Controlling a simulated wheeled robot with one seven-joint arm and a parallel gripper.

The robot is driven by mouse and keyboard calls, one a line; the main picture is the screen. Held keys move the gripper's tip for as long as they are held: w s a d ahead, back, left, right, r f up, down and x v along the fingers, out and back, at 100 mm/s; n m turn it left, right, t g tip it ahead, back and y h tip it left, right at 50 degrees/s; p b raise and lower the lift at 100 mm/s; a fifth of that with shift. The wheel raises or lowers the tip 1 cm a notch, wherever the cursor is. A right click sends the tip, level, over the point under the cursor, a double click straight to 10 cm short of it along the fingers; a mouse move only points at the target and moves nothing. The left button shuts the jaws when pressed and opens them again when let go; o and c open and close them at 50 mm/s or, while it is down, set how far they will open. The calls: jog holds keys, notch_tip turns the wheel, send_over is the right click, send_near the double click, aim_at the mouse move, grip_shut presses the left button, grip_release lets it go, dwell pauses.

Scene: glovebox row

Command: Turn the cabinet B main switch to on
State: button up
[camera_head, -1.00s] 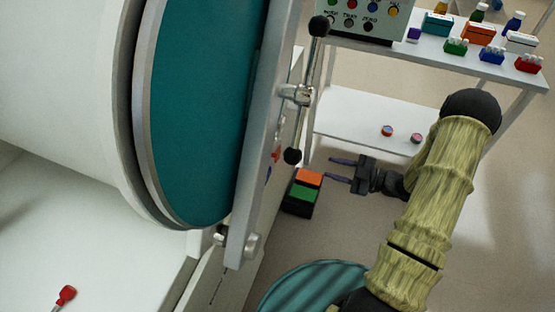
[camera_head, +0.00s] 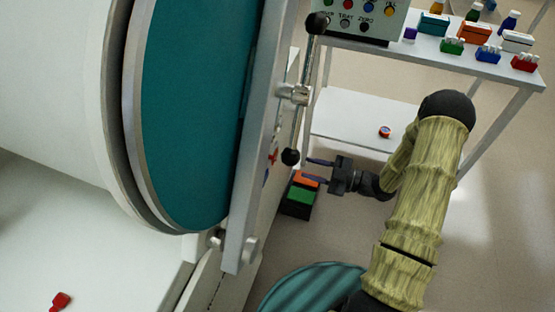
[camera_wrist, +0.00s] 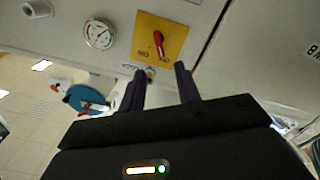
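A red rotary switch handle (camera_wrist: 158,42) sits on a yellow plate (camera_wrist: 174,28) on the cabinet front in the wrist view. Small markings, seemingly ON and OFF, lie along the plate's edge nearest my fingers; the exact setting is hard to tell. My gripper (camera_wrist: 160,68) is open and empty, its two dark fingers pointing toward the plate, apparently short of the handle. In the head view my gripper (camera_head: 306,170) is beside the cabinet's side face, just above an orange and green box (camera_head: 298,197). Whether this is cabinet B cannot be read.
A round gauge (camera_wrist: 99,34) is beside the yellow plate. A white shelf table (camera_head: 455,60) with small boxes stands behind. Floor right of my arm is clear.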

aim_at(276, 159)
jog(key=x, duration=1.1)
jog(key=shift+w+d+f, duration=0.1)
jog(key=shift+c, duration=0.4)
grip_shut()
